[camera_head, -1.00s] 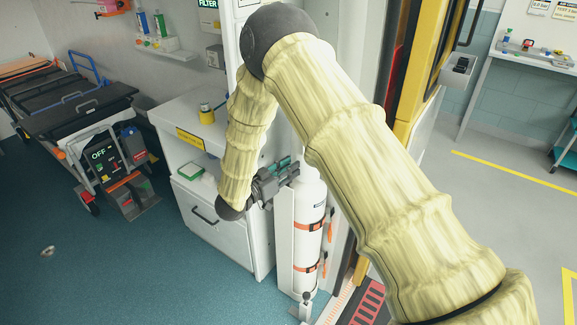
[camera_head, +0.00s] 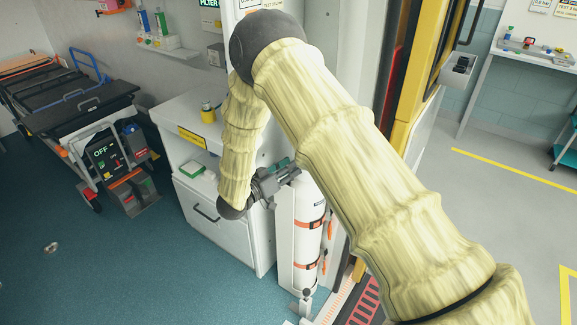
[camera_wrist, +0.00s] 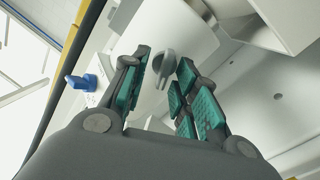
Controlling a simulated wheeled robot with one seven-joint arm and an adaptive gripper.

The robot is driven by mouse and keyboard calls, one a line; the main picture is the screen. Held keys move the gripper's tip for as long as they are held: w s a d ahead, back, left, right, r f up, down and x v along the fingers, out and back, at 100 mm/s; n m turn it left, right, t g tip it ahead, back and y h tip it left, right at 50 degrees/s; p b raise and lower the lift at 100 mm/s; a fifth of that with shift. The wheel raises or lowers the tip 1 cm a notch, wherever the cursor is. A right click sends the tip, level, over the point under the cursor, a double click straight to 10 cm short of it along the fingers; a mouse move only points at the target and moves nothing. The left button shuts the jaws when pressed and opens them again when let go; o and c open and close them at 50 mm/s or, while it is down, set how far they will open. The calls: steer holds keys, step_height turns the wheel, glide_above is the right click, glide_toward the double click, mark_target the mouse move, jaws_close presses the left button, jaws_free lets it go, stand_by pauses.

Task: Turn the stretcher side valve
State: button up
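My gripper (camera_head: 278,178) is at the top of the strapped white cylinder (camera_head: 306,240) beside the cabinet. In the wrist view my gripper (camera_wrist: 164,72) is open, with teal pads on both fingers. A grey valve knob (camera_wrist: 163,68) stands between the fingertips, with a visible gap on each side. A blue knob (camera_wrist: 82,82) sits outside the fingers, to their left. In the head view my gripper hides the cylinder's top, so neither knob can be made out there. I cannot tell from the views which knob is on the stretcher side.
The white cabinet (camera_head: 222,225) with a drawer stands just left of the cylinder. The stretcher (camera_head: 80,110) is further left, with open floor (camera_head: 110,270) in front. A yellow door frame (camera_head: 420,85) and a red ramp (camera_head: 362,303) lie to the right.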

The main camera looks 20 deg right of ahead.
steer(key=shift+a, duration=0.1)
steer(key=v, duration=1.2)
stand_by(0.9)
